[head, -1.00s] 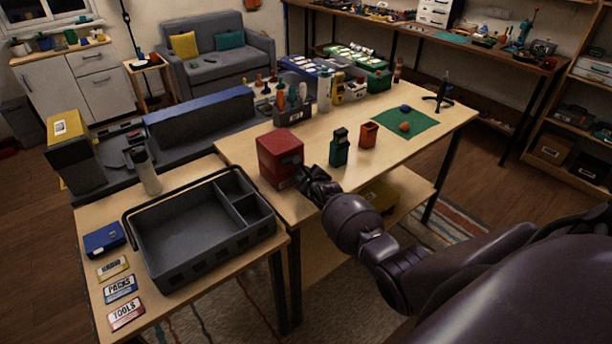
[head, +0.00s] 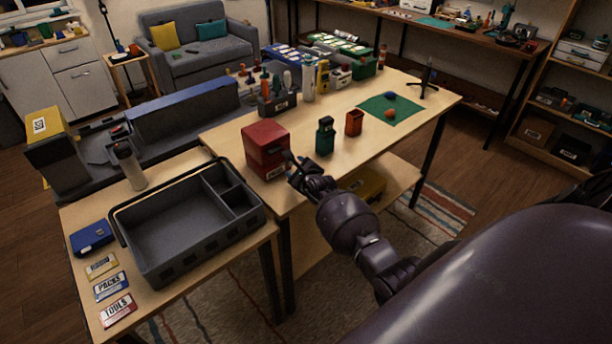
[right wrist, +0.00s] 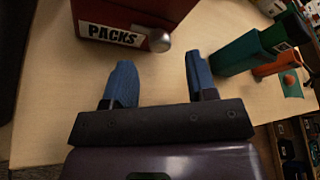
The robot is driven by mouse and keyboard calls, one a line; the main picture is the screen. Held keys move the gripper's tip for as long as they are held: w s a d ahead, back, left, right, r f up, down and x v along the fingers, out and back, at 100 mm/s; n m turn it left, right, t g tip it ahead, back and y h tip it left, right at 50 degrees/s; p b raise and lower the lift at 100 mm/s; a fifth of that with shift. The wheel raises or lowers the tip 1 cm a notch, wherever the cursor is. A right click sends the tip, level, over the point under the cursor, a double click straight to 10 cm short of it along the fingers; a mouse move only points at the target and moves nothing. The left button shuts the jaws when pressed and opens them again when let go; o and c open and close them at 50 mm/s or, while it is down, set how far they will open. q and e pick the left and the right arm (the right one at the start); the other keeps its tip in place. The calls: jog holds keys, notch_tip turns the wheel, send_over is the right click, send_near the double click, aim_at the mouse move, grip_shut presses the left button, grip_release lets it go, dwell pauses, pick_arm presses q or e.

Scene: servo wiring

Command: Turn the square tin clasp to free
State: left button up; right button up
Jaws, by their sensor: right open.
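The square tin (head: 265,143) is a red box with a lid, standing on the wooden table near its front left corner. In the right wrist view the tin (right wrist: 150,10) is at the top, with a PACKS label and a round grey metal clasp (right wrist: 159,40) at its front corner. My right gripper (head: 296,166) is just right of the tin. In the right wrist view its two blue fingers (right wrist: 160,75) are apart and empty. The clasp lies beyond the fingertips, apart from them. My left gripper is not in view.
A green container (head: 325,136) and an orange cup (head: 354,123) stand right of the tin. A dark tray (head: 180,262) with compartments sits on the lower table at the left. A tool holder (head: 277,105) stands behind the tin.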

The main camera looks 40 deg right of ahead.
jog(key=shift+v, duration=3.55)
jog(key=shift+w+r+m+t, duration=0.1)
jog(key=shift+r+m+t, duration=0.25)
jog(key=shift+m, duration=0.45)
notch_tip(320, 180, up, 9)
jog(key=a+m+t, duration=0.3)
jog(key=m+t, duration=0.1)
jog(key=m, duration=1.2)
pick_arm(q)
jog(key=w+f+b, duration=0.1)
jog(key=b, duration=0.1)
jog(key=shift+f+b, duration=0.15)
jog(key=shift+b, duration=0.2)
pick_arm(e)
jog(key=s+a+f+m+g+y, duration=0.1)
jog(key=s+a+f+m+g, duration=0.1)
jog(key=s+f+m, duration=0.4)
jog(key=s+a+f+m+g, duration=0.3)
jog(key=s+a+f+m, duration=0.2)
jog(key=s+m, duration=0.4)
jog(key=s+a+f+m+g+y, duration=0.1)
jog(key=s+f+m, duration=0.6)
jog(key=s, duration=0.7)
jog(key=a+m+g, duration=0.1)
jog(key=a, duration=0.1)
jog(key=shift+a+f+y, duration=0.3)
jog(key=shift+a+f, duration=0.05)
jog(key=shift+f, duration=0.05)
